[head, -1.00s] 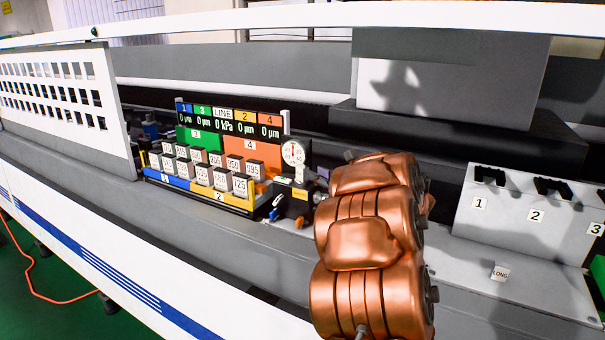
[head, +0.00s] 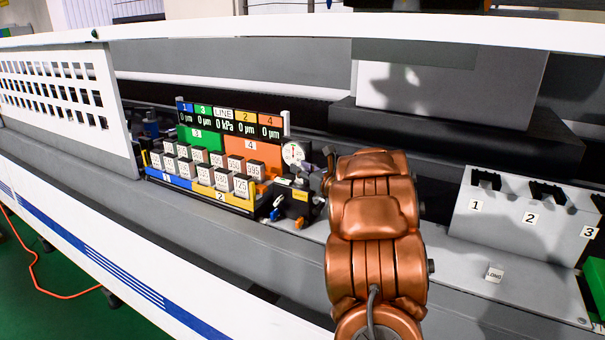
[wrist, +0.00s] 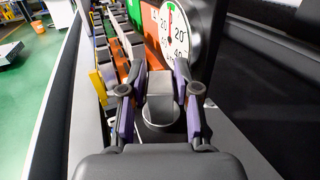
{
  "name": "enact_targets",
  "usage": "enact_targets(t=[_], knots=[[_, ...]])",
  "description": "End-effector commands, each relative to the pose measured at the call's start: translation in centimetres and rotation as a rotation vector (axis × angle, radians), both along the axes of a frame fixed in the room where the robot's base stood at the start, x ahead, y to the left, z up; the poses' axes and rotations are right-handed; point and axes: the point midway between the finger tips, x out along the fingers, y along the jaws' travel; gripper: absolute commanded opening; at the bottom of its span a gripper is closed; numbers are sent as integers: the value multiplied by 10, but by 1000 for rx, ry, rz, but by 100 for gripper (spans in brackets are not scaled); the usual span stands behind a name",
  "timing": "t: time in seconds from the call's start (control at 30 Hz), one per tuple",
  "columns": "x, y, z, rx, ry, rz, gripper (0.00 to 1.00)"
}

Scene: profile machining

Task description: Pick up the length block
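In the wrist view, a plain grey block (wrist: 160,83) stands on a round grey post (wrist: 160,115) in front of a dial gauge (wrist: 175,32). It may be the length block; no label shows on it. My gripper (wrist: 156,72) has its two purple-padded fingers spread on either side of this block, with visible gaps to it. In the head view, my copper-coloured arm hides most of the gripper. A small block labelled LONG (head: 495,272) sits on the grey ledge at the right, away from my gripper.
A rack (head: 248,207) of several numbered white blocks stands left of the dial gauge (head: 292,153), close to my gripper. A grey fixture (head: 505,222) marked 1, 2, 3 stands at the right. A white perforated panel (head: 62,115) is at the left.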

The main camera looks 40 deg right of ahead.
Motion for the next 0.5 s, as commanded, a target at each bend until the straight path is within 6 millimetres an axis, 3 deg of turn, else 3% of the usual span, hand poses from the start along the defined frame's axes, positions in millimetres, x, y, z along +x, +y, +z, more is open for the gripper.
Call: enact_targets(t=[0.1, 0.4, 0.5], knots=[[0, 0, 0, 0, 0, 0, 30], [0, 0, 0, 1, 0, 0, 0], [-1, 0, 0, 1, 0, -1, 0]])
